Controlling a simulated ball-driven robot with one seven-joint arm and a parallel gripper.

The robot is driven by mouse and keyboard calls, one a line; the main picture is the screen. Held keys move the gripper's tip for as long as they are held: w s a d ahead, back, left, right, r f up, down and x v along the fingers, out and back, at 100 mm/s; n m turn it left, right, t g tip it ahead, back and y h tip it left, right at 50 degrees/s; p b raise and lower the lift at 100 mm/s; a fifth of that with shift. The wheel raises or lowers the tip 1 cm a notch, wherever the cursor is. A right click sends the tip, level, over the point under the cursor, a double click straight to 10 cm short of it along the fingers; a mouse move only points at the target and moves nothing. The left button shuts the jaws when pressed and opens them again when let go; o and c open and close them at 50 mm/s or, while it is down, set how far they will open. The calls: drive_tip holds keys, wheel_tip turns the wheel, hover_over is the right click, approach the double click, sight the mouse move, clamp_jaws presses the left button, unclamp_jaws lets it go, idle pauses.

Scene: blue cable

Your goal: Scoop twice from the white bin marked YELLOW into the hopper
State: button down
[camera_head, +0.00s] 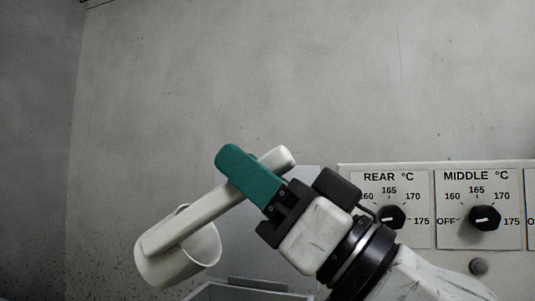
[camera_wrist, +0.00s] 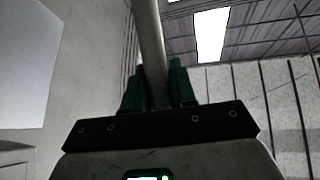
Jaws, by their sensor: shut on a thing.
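My gripper (camera_head: 262,180) has green fingers and is shut on the handle of a white scoop (camera_head: 180,240). The scoop's round cup hangs at the lower left end of the handle, and its opening faces partly right. What is inside the cup cannot be made out. In the wrist view the scoop's handle (camera_wrist: 150,45) runs upward from between the green fingers of my gripper (camera_wrist: 160,82). Below the gripper, partly behind it, is a grey open-topped box (camera_head: 250,291), cut off by the picture's bottom edge; it may be the hopper. No bin marked YELLOW shows.
A control panel (camera_head: 400,169) stands at the right, with a REAR °C knob (camera_head: 392,217) and a MIDDLE °C knob (camera_head: 485,217). My arm passes close to the panel. A bare grey wall (camera_head: 270,80) fills the back, with free room above the scoop.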

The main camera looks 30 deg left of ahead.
drive_tip(key=a+r+h+p, duration=0.1)
drive_tip(key=a+p, duration=0.1)
drive_tip(key=p, duration=0.1)
drive_tip(key=s+a+r+n+h+p, duration=0.1)
drive_tip(key=r+h+p, duration=0.1)
drive_tip(key=p, duration=0.1)
drive_tip(key=a+r+h+p, duration=0.1)
drive_tip(key=a+h+p, duration=0.1)
drive_tip(key=p, duration=0.1)
drive_tip(key=shift+s+a+r+n+g, duration=0.2)
drive_tip(key=shift+a+r+n+g, duration=0.05)
drive_tip(key=shift+a+n+g, duration=0.1)
drive_tip(key=s+a+r+n+h+p, duration=0.1)
drive_tip(key=a+r+h+p, duration=0.3)
drive_tip(key=p, duration=0.5)
drive_tip(key=shift+s+a+r+h, duration=0.25)
drive_tip(key=shift+s+a+h, duration=0.05)
drive_tip(key=shift+a+h, duration=0.85)
